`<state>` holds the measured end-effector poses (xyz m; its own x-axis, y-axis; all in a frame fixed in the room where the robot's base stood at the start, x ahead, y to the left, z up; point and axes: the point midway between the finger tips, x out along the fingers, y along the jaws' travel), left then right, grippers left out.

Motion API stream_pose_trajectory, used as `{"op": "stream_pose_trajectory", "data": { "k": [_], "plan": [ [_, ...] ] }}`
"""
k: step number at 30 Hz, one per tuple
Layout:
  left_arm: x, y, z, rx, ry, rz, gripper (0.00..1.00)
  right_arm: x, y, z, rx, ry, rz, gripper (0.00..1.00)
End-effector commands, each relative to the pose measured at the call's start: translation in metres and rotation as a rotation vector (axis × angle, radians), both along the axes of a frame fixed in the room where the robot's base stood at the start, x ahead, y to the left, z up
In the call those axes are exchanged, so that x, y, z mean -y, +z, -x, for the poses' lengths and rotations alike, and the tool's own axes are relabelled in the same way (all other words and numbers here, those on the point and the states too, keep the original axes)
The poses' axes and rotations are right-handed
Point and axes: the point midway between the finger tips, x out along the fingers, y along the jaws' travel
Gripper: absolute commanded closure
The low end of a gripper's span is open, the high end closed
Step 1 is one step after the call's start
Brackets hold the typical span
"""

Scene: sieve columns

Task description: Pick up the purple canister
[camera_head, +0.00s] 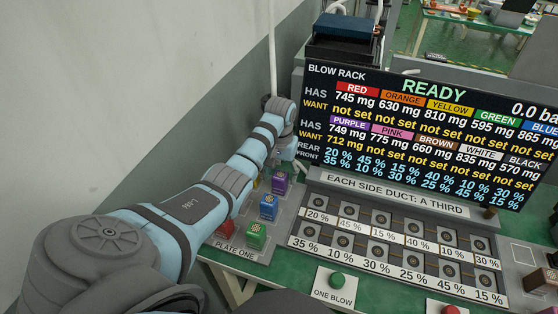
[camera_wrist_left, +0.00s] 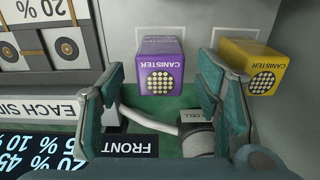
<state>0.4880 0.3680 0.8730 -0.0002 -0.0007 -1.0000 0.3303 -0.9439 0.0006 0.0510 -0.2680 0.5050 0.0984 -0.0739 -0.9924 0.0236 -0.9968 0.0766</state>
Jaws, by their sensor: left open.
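The purple canister (camera_head: 279,184) stands at the back right of the plate of canisters in the head view. In the left wrist view the purple canister (camera_wrist_left: 161,66) stands upright, its label upside down, in the gap between my finger pads. My left gripper (camera_wrist_left: 160,82) is open and empty, with one finger on each side of the canister in the picture. Whether the pads are level with it in depth I cannot tell. In the head view the left gripper (camera_head: 292,158) is small and partly hidden, just above the purple canister. My right gripper is not in view.
A yellow canister (camera_wrist_left: 250,66) stands close to the right in the wrist view. Blue (camera_head: 268,207), green (camera_head: 256,235) and red (camera_head: 226,228) canisters stand nearer in the head view. The display board (camera_head: 430,135) and duct rack (camera_head: 400,250) lie to the right.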

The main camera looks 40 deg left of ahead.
Motion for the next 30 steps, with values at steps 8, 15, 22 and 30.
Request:
{"op": "stream_pose_trajectory", "data": {
  "k": [8, 15, 22, 30],
  "plan": [
    [0.000, -0.027, 0.001, 0.000, -0.002, 0.000, 0.42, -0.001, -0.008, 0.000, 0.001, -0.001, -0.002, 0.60],
    [0.000, -0.026, 0.001, 0.000, -0.001, -0.001, 0.66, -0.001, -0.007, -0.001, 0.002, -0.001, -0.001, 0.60],
    [0.000, -0.026, 0.001, 0.001, -0.001, -0.001, 0.98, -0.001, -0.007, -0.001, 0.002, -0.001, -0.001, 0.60],
    [0.000, -0.022, 0.000, 0.001, -0.001, -0.001, 0.98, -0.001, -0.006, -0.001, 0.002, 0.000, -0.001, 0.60]
  ]
}}
